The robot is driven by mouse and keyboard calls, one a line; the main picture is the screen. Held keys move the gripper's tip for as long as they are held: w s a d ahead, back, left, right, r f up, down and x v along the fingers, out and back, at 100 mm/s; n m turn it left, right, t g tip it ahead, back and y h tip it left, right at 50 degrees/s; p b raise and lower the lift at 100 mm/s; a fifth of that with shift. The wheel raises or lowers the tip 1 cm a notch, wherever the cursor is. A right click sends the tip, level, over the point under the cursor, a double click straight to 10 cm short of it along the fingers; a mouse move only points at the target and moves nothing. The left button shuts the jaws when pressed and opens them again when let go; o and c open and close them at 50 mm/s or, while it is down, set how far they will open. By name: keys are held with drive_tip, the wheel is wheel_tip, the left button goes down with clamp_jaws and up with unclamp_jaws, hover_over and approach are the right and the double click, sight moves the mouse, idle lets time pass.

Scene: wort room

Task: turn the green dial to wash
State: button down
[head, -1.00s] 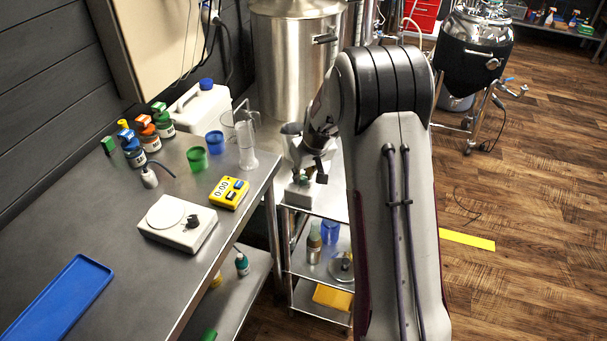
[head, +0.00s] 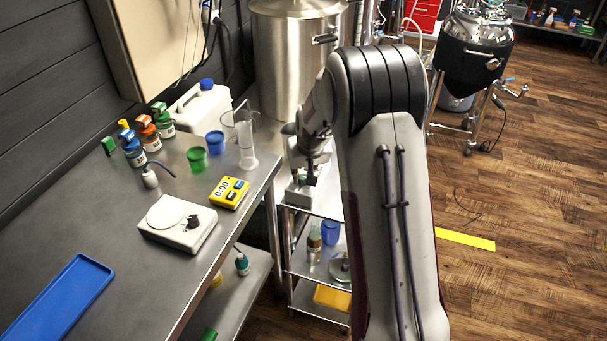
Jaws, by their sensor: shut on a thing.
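A small light-grey box (head: 300,196) stands on the top shelf of the steel cart, right of the bench. My gripper (head: 305,179) points down at the top of this box, its fingers closed around the green dial there. The fingers and wrist hide most of the dial, so its pointer and the markings around it cannot be read.
The steel bench (head: 98,218) at left holds a white scale (head: 178,223), a yellow timer (head: 230,193), cups, bottles and a blue tray (head: 58,300). A large steel vessel (head: 290,65) stands close behind the cart. The wooden floor at right is mostly clear.

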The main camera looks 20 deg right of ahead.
drive_tip(key=shift+a+f+m+g+h, duration=0.1)
drive_tip(key=shift+m+g+h, duration=0.25)
drive_tip(key=shift+m, duration=0.9)
drive_tip(key=shift+a+m+g+h, duration=0.15)
drive_tip(key=shift+m+h, duration=0.4)
drive_tip(key=shift+m, duration=0.7)
drive_tip(key=shift+m+g+h, duration=0.3)
drive_tip(key=shift+m, duration=0.8)
drive_tip(key=m+g, duration=0.1)
drive_tip(key=m, duration=0.3)
drive_tip(key=shift+w+h, duration=0.1)
drive_tip(key=shift+h, duration=0.3)
drive_tip(key=shift+w+a+m+g, duration=0.1)
drive_tip(key=shift+m+g, duration=0.7)
drive_tip(key=shift+m, duration=0.9)
drive_tip(key=c, duration=1.8)
unclamp_jaws()
drive_tip(key=shift+c, duration=0.2)
drive_tip(key=shift+n+h, duration=0.3)
